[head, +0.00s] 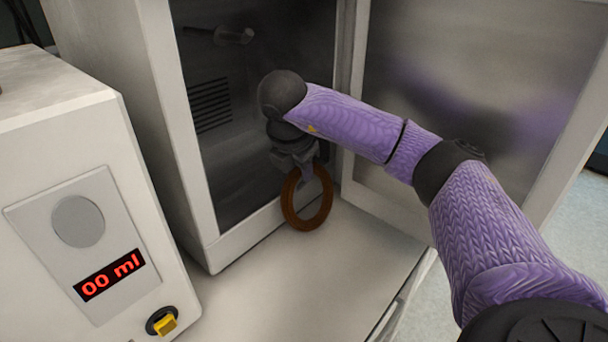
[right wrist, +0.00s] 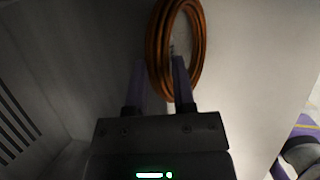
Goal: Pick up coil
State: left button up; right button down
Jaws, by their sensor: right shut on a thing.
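The coil (head: 293,217) is a copper-brown ring of several turns. It hangs upright below my right gripper (head: 311,172) in the head view, at the front opening of the open cabinet. In the right wrist view the coil (right wrist: 152,45) stands between and beyond the two fingers of the right gripper (right wrist: 160,75). The right gripper is shut on the coil's near edge. The exact contact is partly hidden by the fingers. My left gripper is in neither view.
The open cabinet (head: 212,220) has a dark interior with a vent and a small rod. Its door (head: 450,110) stands open at the right. A white machine (head: 60,150) with a red "00 ml" display and yellow knob is at the left. The white counter (head: 300,290) in front is clear.

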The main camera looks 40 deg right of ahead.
notch_tip(320, 180, up, 4)
jog(key=shift+f+p, duration=0.1)
jog(key=shift+p, duration=0.75)
pick_arm(q)
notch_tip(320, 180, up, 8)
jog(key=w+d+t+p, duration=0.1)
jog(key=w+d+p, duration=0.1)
jog(key=p, duration=0.4)
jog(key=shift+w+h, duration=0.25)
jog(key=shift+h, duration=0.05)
pick_arm(e)
jog(key=s+a, duration=0.4)
jog(key=a, duration=0.4)
jog(key=s+a, duration=0.4)
jog(key=a, duration=0.3)
jog(key=shift+s+a+f, duration=0.15)
jog(key=shift+s+a, duration=0.2)
